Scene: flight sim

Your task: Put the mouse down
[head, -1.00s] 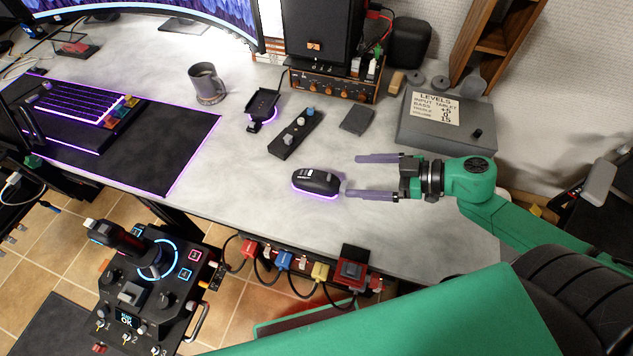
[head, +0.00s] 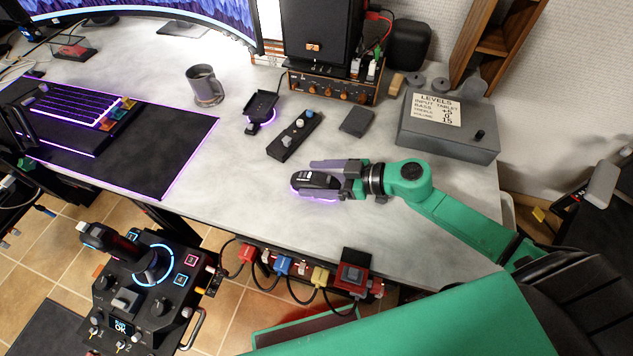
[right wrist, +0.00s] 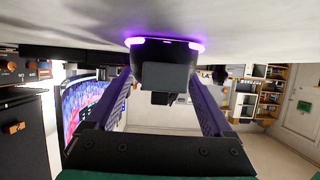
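The black mouse (head: 313,181), with a purple glow along its base, rests on the grey desk (head: 240,200). My right gripper (head: 325,178) is at the mouse from the right, one purple finger along its far side. The near finger is mostly hidden in the head view. In the right wrist view the mouse (right wrist: 165,50) lies between the two finger ends (right wrist: 162,88), with the desk surface at the top of the picture. I cannot tell whether the fingers press on its sides. My left gripper is not in view.
Behind the mouse are a black button strip (head: 294,136), a small dark pad (head: 356,122) and a phone-like stand (head: 261,107). A grey box with a paper label (head: 450,140) stands to the right. A mug (head: 206,86) is farther left. The desk left of the mouse is clear.

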